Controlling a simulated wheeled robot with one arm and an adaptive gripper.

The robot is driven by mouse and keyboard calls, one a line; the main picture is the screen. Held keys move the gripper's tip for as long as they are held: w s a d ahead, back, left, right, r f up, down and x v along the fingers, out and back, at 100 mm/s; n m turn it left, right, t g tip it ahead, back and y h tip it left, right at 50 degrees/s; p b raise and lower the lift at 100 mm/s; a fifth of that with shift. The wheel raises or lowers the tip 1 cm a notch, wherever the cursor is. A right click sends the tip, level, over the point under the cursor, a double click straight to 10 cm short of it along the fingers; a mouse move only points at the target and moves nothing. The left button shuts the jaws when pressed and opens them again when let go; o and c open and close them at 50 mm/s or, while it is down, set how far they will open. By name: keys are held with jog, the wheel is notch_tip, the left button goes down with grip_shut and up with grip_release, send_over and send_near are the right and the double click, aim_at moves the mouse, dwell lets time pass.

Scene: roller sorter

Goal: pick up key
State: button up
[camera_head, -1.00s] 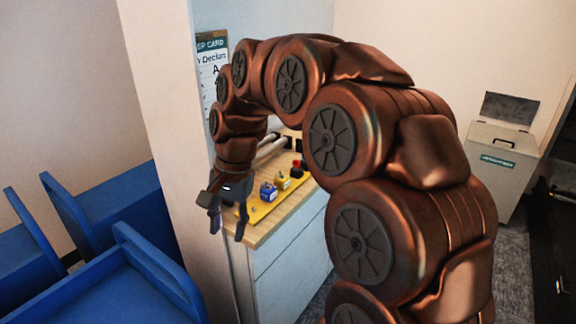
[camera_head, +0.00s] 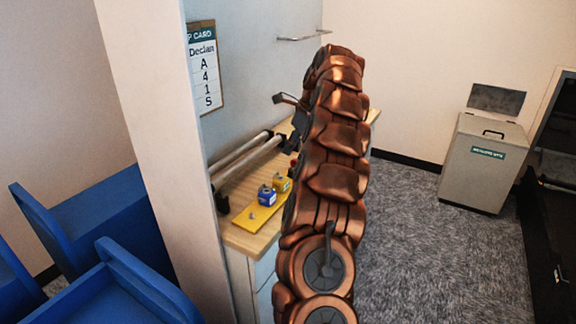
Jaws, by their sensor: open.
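I cannot make out a key for certain. A yellow board (camera_head: 249,221) lies on the wooden counter and bears a blue block (camera_head: 266,196) and a yellow block (camera_head: 281,183), each with a small grey piece on top. A tiny grey thing (camera_head: 252,215) shows on the board's near end, too small to name. A red thing (camera_head: 294,161) behind the blocks is mostly hidden by my arm. My gripper (camera_head: 288,112) is partly hidden by my arm, above the counter's far part and beyond the blocks. It is open, and I see nothing in it.
Pale rollers (camera_head: 245,155) lie along the wall on the wooden counter (camera_head: 240,240). A card (camera_head: 203,68) and a rail (camera_head: 304,36) are on the wall. Blue carts (camera_head: 110,220) stand left, beyond a white wall end. A grey bin (camera_head: 485,165) stands right. Carpet between is clear.

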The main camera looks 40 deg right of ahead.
aim_at(295, 160)
jog(key=shift+w+d+f+m+h, duration=0.2)
jog(key=shift+d+f+m, duration=0.45)
jog(key=shift+d+f, duration=0.4)
jog(key=shift+w+d+f+m+h, duration=0.15)
jog(key=shift+d+f+m, duration=0.55)
jog(key=shift+d, duration=0.55)
jog(key=shift+p+x, duration=0.6)
jog(key=shift+x, duration=2.15)
grip_shut()
